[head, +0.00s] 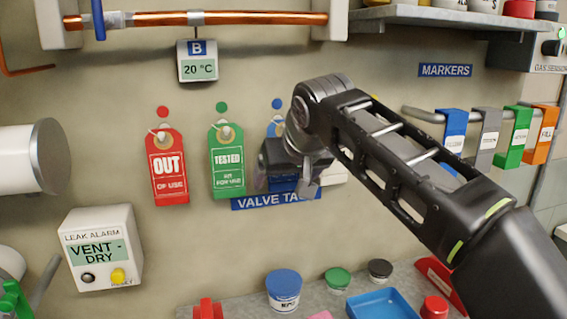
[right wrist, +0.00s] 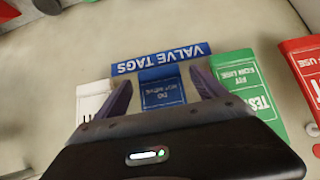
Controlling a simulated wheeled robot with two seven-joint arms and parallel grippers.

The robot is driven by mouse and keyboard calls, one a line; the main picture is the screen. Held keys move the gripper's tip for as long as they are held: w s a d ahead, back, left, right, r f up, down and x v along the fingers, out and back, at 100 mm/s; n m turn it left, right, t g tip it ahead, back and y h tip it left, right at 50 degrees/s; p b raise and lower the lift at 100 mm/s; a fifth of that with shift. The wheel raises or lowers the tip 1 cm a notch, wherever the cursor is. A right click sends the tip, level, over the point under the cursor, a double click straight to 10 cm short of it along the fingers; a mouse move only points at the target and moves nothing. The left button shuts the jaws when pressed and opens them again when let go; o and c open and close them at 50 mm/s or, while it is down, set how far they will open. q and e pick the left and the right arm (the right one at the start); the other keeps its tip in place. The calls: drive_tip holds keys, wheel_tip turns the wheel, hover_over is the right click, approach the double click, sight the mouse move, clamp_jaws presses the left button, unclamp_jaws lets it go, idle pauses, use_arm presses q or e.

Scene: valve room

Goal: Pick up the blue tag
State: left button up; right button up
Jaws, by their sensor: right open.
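The blue tag (head: 276,127) hangs on the wall under a blue dot, right of the green TESTED tag (head: 228,165). My right gripper (head: 286,183) is in front of it and hides most of it in the head view. In the right wrist view, which shows the wall upside down, the lower part of the blue tag (right wrist: 162,93) lies between the two spread fingers of my right gripper (right wrist: 163,87). The fingers are open, one on each side of the tag. The tag's upper part is hidden there by the gripper body. My left gripper is not in view.
A red OUT tag (head: 168,166) hangs further left, and a white tag (right wrist: 92,106) is close on the other side. The VALVE TAGS label (right wrist: 160,58) is just below the tags. A shelf (head: 240,306) with jars and a blue tray (head: 383,304) lies below.

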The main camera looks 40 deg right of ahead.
idle(0.5)
drive_tip(key=c, duration=1.4)
